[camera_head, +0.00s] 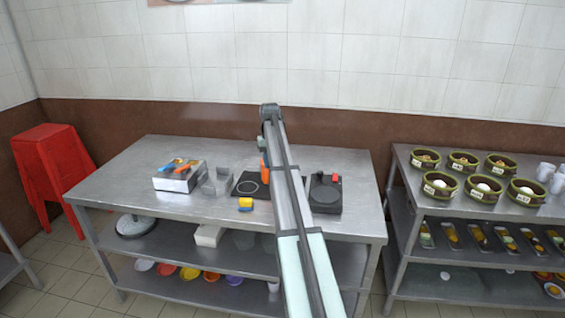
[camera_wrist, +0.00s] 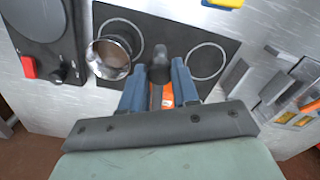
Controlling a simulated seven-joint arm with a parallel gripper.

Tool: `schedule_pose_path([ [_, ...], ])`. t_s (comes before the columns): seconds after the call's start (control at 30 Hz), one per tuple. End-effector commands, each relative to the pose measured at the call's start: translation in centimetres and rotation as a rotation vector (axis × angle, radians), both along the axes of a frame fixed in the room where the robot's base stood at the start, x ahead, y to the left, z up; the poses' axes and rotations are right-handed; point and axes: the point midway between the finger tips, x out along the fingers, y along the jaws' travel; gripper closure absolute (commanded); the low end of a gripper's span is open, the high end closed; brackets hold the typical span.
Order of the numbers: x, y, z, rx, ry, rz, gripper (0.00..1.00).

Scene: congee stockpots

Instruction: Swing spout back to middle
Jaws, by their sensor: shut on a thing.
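In the wrist view my gripper (camera_wrist: 159,70) has its two blue fingers on either side of a dark, round-ended piece (camera_wrist: 160,73). An orange part (camera_wrist: 168,98) shows lower down between the fingers. I cannot tell for certain whether this dark piece is the spout. A metal cup-like vessel (camera_wrist: 112,56) with a brownish inside is left of the fingers, over the black two-ring plate (camera_wrist: 178,32). In the head view the plate (camera_head: 246,193) is partly hidden behind my arm, and an orange piece (camera_head: 263,171) shows beside the arm. My fingertips are hidden there.
A black appliance with a red part (camera_head: 327,193) stands right of my arm. A yellow block (camera_head: 245,204), grey blocks (camera_head: 216,181) and a metal box with coloured handles (camera_head: 180,178) are to the left. The steel table's (camera_head: 120,190) front left is clear.

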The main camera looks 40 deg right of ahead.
Motion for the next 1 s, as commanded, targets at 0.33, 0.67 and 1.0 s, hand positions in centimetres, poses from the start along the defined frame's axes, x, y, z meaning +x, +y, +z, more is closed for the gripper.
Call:
schedule_pose_path([
  [0.33,0.7,0.9,0.0,0.001,0.0,0.002,0.79],
  [0.67,1.4,1.6,0.0,0.0,0.0,0.001,0.79],
  [1.0,1.4,1.6,0.0,0.0,0.0,0.001,0.69],
])
